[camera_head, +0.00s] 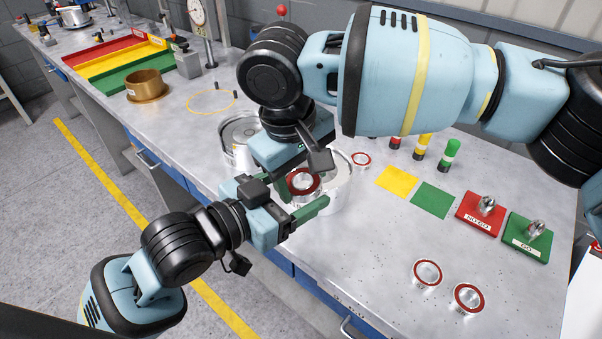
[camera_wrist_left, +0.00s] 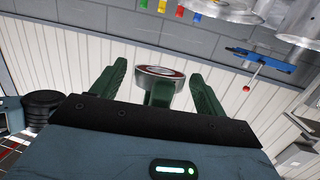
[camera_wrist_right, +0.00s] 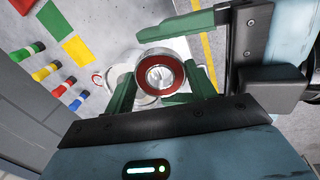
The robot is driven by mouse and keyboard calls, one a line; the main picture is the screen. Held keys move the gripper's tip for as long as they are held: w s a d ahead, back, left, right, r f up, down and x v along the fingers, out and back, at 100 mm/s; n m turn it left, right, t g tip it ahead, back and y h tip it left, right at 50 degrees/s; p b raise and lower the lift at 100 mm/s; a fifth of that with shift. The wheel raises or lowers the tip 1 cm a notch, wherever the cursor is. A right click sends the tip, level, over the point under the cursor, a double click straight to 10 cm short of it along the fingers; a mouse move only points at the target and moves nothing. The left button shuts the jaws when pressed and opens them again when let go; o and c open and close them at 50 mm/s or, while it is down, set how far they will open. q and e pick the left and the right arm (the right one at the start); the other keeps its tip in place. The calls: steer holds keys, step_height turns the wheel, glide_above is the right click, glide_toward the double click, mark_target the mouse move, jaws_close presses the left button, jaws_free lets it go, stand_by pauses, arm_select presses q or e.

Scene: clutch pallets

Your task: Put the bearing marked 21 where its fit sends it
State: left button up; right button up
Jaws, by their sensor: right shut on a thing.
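A bearing with a dark red face ring and steel rim (camera_head: 303,183) is held in my right gripper (camera_wrist_right: 160,92), which comes from above and is shut on it. The bearing also shows in the left wrist view (camera_wrist_left: 160,72). No number is readable on it. My left gripper (camera_head: 302,197) is open, with its two green fingers spread on either side of the bearing; in the left wrist view (camera_wrist_left: 157,88) gaps show beside the bearing. Other red-ringed bearings lie on the bench: two at the front right (camera_head: 427,273) (camera_head: 468,298) and one farther back (camera_head: 361,159).
A red NO GO gauge block (camera_head: 480,213) and green GO block (camera_head: 527,238) stand right. Yellow (camera_head: 397,181) and green (camera_head: 432,201) squares lie beside coloured posts. Silver housings stand under the grippers. A brass cup (camera_head: 146,86) and red, yellow, green trays (camera_head: 127,77) are at back left.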

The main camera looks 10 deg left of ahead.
arm_select(q)
steer(key=shift+o, duration=0.4)
steer(key=shift+f, duration=0.15)
steer(key=s+a+f+n+g+y, duration=0.1)
steer(key=s+a+f+n+y, duration=0.25)
steer(key=f, duration=0.85)
steer(key=s+a+f+n+y, duration=0.2)
steer(key=a+f, duration=0.2)
steer(key=f, duration=0.8)
steer(key=s+a+f+g+y, duration=0.1)
steer(key=s+a+f, duration=0.2)
steer(key=s+f, duration=0.4)
steer(key=s+a+f+g+y, duration=0.1)
steer(key=s+a+f+y, duration=0.1)
steer(key=s+f, duration=0.5)
steer(key=s+a, duration=0.1)
steer(key=s, duration=0.2)
steer(key=shift+s+f+g, duration=0.35)
steer(key=shift+g, duration=0.05)
steer(key=shift+n, duration=0.25)
